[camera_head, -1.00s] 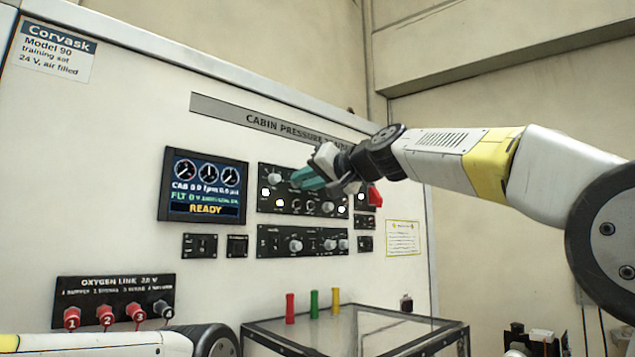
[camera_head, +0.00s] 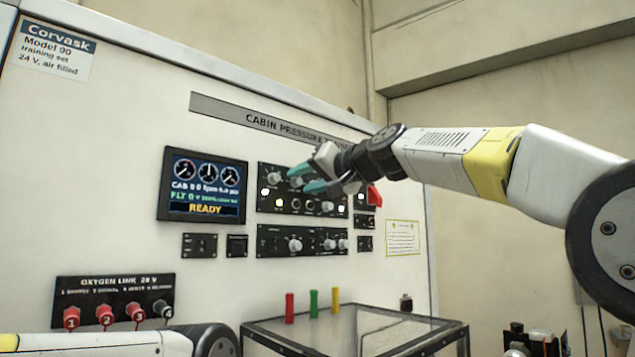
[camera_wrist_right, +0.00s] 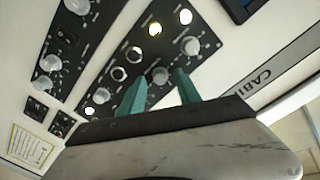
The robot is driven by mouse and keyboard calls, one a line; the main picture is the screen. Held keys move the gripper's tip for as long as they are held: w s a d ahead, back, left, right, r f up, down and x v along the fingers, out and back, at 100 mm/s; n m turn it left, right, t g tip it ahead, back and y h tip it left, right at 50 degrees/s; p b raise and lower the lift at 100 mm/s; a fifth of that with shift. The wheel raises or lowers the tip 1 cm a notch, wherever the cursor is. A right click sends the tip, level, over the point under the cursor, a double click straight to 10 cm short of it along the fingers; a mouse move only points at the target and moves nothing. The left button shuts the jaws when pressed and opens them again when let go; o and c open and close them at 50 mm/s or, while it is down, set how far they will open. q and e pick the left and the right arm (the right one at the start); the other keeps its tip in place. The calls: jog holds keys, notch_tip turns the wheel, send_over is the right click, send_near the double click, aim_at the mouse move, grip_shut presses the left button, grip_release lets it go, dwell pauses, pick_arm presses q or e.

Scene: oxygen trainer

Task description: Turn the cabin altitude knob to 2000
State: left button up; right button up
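The upper black panel (camera_head: 262,206) on the white wall carries a row of round grey knobs. The leftmost knob (camera_head: 275,179) is clear of my gripper. A middle knob (camera_wrist_right: 158,76) shows between my fingertips in the wrist view; I cannot see contact. A third knob (camera_wrist_right: 101,95) is beside my fingers. The labels are too small to read, so I cannot tell which is the cabin altitude knob or its setting. My right gripper (camera_head: 303,179) is open and empty, with teal fingertips (camera_wrist_right: 160,90) apart. My left gripper is out of view.
A display screen (camera_head: 205,186) reads READY left of the panel. A red guard (camera_head: 375,195) sits near my right wrist. A lower knob panel (camera_head: 272,240) is below. A glass-topped table (camera_head: 380,325) with coloured pegs stands in front.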

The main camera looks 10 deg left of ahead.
jog(key=v, duration=0.7)
jog(key=shift+s+d, duration=0.25)
jog(key=shift+d, duration=0.05)
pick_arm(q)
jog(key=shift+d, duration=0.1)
pick_arm(e)
jog(key=shift+d, duration=0.1)
